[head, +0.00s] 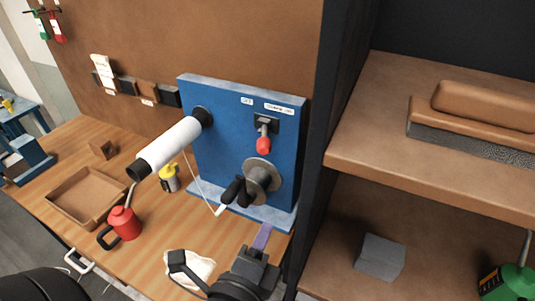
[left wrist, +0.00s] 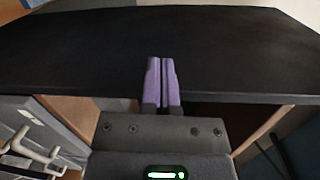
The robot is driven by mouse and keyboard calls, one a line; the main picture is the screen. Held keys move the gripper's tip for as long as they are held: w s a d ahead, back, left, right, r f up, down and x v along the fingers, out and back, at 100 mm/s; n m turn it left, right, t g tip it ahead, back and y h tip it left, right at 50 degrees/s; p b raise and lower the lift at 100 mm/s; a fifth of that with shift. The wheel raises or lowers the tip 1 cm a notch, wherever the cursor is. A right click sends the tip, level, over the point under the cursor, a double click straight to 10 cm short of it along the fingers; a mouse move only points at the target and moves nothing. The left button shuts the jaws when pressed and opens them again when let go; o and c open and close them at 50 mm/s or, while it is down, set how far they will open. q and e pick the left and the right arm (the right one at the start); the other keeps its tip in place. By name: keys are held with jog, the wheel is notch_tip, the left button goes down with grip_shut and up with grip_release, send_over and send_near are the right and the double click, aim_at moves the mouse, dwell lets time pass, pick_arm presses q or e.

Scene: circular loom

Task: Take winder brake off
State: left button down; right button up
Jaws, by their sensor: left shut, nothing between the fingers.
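The blue winder panel (head: 230,115) stands upright on the wooden bench. A brake lever with a red knob (head: 263,146) hangs from a dark mount (head: 266,123) near its upper right, under two white labels (head: 279,108); the left one seems to read OFF, the other is too small to read surely. The lever's handle points down. My left gripper (head: 262,237) is below the panel's front edge, well under the knob and apart from it. Its purple fingers, also in the left wrist view (left wrist: 163,80), are shut and empty. My right gripper is not in view.
A white roll (head: 172,146) juts out from the panel. A grey disc with a black crank handle (head: 262,178) sits below the lever. A red oil can (head: 124,222) and a wooden tray (head: 88,197) stand left. A shelf (head: 430,165) closes off the right.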

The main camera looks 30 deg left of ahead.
aim_at(266, 139)
pick_arm(q)
jog(key=shift+a+r, duration=0.15)
jog(key=shift+r, duration=0.35)
jog(key=w+a+p, duration=0.2)
jog(key=w+a, duration=0.1)
jog(key=w, duration=0.6)
jog(key=w+a+p, duration=0.2)
jog(key=w+a, duration=0.1)
jog(key=w, duration=0.6)
jog(key=shift+a+f, duration=0.3)
